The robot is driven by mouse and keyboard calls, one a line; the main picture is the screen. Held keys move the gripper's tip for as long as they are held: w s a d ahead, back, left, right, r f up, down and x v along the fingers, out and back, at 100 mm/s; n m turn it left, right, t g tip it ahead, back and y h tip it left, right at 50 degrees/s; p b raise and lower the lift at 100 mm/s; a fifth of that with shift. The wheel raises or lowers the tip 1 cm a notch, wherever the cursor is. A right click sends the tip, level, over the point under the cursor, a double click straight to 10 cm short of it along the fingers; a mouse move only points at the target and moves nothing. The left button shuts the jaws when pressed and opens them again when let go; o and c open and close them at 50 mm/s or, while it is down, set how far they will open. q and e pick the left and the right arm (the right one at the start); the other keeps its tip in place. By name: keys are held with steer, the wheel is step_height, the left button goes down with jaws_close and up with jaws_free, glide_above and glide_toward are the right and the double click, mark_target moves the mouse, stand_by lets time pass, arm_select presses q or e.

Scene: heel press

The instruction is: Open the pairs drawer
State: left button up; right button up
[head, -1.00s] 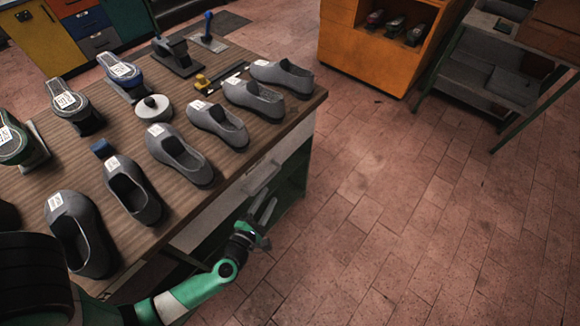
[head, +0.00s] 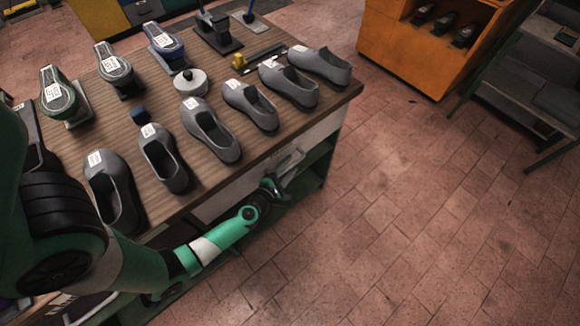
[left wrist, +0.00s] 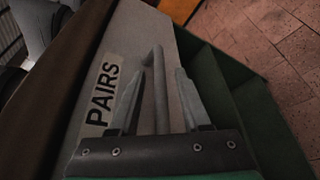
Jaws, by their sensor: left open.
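The pairs drawer has a pale front under the bench top; in the left wrist view the drawer front (left wrist: 185,60) bears a "PAIRS" label (left wrist: 103,92). Its bar handle (left wrist: 161,85) stands out from the front. My left gripper (left wrist: 158,82) is open, with one finger on each side of the handle; I cannot tell whether either finger touches it. In the head view my left gripper (head: 283,172) is at the drawer front (head: 225,197), by the handle (head: 289,160). The drawer looks closed under the bench top. My right gripper is not in view.
Several grey shoes (head: 210,130) stand along the edge of the wooden bench (head: 115,128), above the drawer. A green lower shelf (head: 315,170) lies below. An orange cabinet (head: 385,50) stands beyond. The tiled floor (head: 410,200) to the right is clear.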

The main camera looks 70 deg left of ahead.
arm_select(q)
steer(key=shift+w+a, duration=0.2)
steer(key=shift+w, duration=0.05)
steer(key=shift+c, duration=0.2)
jaws_close()
stand_by(1.1)
